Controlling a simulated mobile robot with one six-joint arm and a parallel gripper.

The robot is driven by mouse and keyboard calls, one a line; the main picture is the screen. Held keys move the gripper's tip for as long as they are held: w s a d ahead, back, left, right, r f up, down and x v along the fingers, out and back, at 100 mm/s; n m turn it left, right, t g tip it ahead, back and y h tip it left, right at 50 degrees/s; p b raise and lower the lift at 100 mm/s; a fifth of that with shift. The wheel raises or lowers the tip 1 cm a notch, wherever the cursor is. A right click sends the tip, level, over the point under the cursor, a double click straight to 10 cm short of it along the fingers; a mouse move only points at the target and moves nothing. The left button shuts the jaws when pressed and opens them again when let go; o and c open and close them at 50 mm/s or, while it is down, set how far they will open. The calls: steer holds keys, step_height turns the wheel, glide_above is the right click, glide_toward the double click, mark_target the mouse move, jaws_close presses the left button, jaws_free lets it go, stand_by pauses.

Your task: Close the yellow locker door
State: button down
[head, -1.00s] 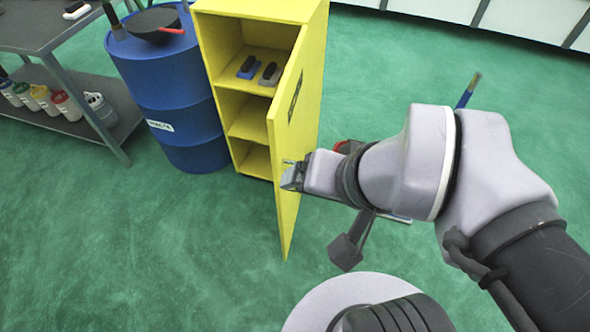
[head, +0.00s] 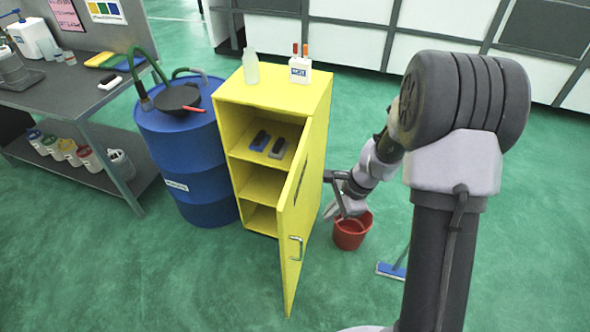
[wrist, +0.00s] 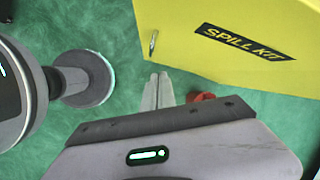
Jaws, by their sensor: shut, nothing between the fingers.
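The yellow locker (head: 268,97) stands left of centre in the head view, its front open and its shelves showing. Its yellow door (head: 306,200) hangs open, swung out toward me, with a metal handle (head: 295,248) near its free edge. In the wrist view the door (wrist: 215,22) fills the upper right, with the handle (wrist: 153,42) and a "SPILL KIT" label (wrist: 240,42). My gripper (head: 335,209) is right of the door, on its handle side. The shut, empty fingers (wrist: 158,82) appear below the handle in the wrist view; contact with the door is not seen.
A blue drum (head: 185,150) stands left of the locker. A bottle (head: 250,67) and a small white container (head: 300,70) stand on the locker. A red bucket (head: 350,233) is on the floor by my gripper, with a blue mop head (head: 392,270) nearby. Floor left of the door is clear.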

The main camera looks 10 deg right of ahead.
step_height(320, 180, down, 10)
steer(key=s+d+m+p, duration=0.2)
steer(key=d+m, duration=0.1)
steer(key=m, duration=0.1)
steer(key=w+a+f+b, duration=0.2)
steer(key=a+f+b, duration=0.2)
steer(key=a+f, duration=0.4)
steer(key=shift+f+n+g, duration=0.3)
steer(key=shift+g, duration=0.1)
steer(key=shift+w, duration=0.1)
